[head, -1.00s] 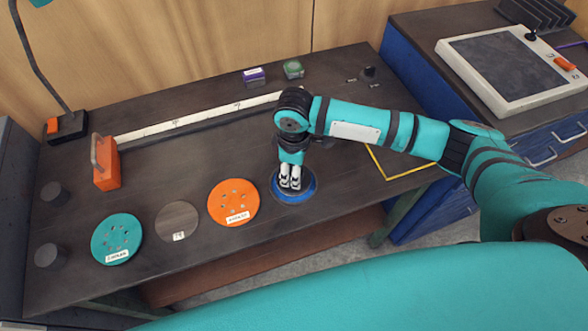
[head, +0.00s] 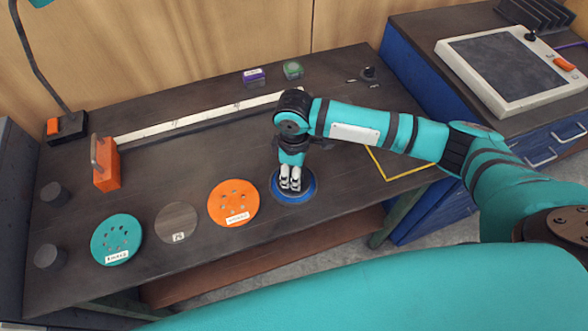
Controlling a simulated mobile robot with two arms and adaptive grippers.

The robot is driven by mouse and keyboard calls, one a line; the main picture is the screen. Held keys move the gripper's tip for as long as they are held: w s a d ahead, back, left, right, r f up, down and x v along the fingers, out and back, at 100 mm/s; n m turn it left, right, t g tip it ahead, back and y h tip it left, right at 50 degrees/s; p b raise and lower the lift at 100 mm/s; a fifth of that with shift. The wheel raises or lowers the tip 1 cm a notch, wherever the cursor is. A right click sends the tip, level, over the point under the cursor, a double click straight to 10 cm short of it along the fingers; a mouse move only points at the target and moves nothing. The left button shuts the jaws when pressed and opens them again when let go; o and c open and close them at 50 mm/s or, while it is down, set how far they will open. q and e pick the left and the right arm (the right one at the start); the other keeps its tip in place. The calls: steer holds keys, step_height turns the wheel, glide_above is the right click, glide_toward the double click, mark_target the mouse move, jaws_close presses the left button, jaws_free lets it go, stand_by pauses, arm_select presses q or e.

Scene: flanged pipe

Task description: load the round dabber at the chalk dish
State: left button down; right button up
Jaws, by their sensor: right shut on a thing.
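A round blue dish (head: 308,193), which looks like the chalk dish, lies near the front edge of the dark workbench. My right gripper (head: 290,186) points down over it, with its fingertips over the dish's middle. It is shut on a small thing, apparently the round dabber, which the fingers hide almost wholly. I cannot tell whether the dabber touches the chalk. My left gripper is out of view.
Left of the dish lie an orange disc (head: 232,198), a grey disc (head: 177,221) and a teal disc (head: 115,232) with holes. A long white rule (head: 190,122) and an orange block (head: 105,165) stand behind.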

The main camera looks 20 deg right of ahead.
steer(key=shift+f, duration=0.35)
steer(key=shift+s+f+p, duration=0.1)
steer(key=shift+p, duration=0.35)
stand_by(2.2)
step_height(320, 180, up, 7)
steer(key=p, duration=0.8)
stand_by(0.8)
